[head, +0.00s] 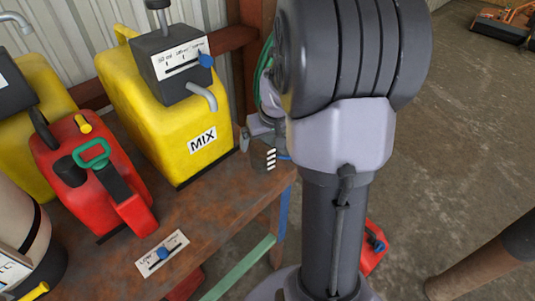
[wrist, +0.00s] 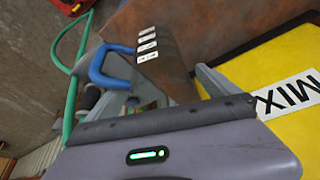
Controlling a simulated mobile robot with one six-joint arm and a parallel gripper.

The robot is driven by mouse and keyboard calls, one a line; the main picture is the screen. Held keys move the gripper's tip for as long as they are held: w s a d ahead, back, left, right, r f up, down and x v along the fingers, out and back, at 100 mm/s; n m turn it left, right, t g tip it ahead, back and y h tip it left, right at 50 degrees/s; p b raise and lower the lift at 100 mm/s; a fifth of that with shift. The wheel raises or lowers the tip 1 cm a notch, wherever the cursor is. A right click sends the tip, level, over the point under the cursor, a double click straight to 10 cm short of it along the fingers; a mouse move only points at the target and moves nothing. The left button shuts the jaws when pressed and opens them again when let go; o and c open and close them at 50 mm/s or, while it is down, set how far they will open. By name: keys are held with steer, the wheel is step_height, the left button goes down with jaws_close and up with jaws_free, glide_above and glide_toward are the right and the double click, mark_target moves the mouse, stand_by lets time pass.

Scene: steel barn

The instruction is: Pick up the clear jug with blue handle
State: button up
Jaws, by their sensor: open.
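The clear jug (head: 264,156) stands at the right end of the rusty table, partly hidden by my arm in the head view. In the wrist view its grey see-through body (wrist: 165,72) carries white marks, and its blue handle (wrist: 108,66) sticks out to the left. My gripper (head: 264,137) is at the jug, open. In the wrist view the fingers of my gripper (wrist: 150,90) lie to either side of the jug, one near the handle side and one near the yellow container. Whether a finger touches the jug cannot be told.
A yellow container labelled MIX (head: 165,110) stands close beside the jug. A red can (head: 92,175) and another yellow container (head: 35,120) are further left on the table (head: 200,225). A green hose (wrist: 57,55) runs near the gripper. Another red can (head: 372,246) is on the floor.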

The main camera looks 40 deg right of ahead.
steer(key=c, duration=2)
steer(key=shift+r, duration=0.1)
